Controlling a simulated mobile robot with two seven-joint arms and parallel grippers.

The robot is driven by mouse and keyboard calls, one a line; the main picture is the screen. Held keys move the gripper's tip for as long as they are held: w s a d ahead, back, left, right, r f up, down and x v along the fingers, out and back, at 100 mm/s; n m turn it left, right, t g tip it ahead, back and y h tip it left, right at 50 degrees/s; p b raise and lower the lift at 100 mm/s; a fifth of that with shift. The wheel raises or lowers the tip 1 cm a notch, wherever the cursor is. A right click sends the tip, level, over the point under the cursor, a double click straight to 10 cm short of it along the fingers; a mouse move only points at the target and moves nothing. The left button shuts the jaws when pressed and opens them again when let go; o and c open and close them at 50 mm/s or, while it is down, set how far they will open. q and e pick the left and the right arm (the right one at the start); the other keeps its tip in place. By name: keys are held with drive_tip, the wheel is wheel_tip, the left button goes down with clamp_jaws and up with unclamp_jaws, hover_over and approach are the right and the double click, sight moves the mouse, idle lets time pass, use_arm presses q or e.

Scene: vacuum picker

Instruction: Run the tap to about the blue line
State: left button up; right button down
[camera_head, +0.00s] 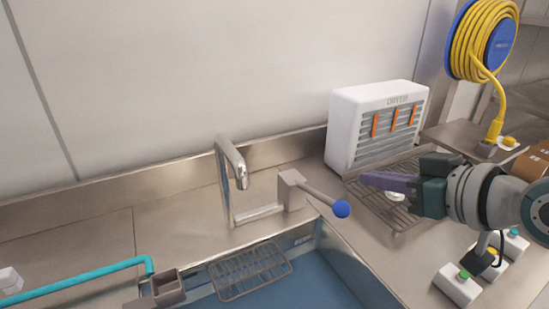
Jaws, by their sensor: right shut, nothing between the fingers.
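The metal tap (232,165) stands behind the sink, its spout bent over at the top. Its lever (318,193) sticks out to the right from a square block (291,190) and ends in a blue ball (341,208). My right gripper (368,180), with purple fingers, is shut and empty. It shows just above and right of the blue ball in the picture, apart from it. The sink (298,283) has a blue interior and is cut off by the lower edge. I cannot make out a blue line or running water. My left gripper is not in view.
A wire rack (250,270) lies at the sink's back edge. A white dryer (375,125) stands behind a metal grate (400,218). Button boxes (458,284) are at lower right, a yellow hose reel (484,40) at upper right, a teal bar (80,279) at lower left.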

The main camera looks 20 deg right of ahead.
drive_tip(key=b, duration=0.1)
hover_over(348, 213)
drive_tip(key=w, duration=0.1)
wheel_tip(348, 213, down, 2)
drive_tip(key=shift+w+d+f, duration=0.1)
drive_tip(key=shift+f, duration=0.1)
drive_tip(key=f, duration=0.1)
drive_tip(key=s+f, duration=0.1)
drive_tip(key=shift+f+b, duration=0.35)
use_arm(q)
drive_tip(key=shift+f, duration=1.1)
use_arm(e)
drive_tip(key=shift+s+f, duration=0.1)
drive_tip(key=shift+f, duration=0.45)
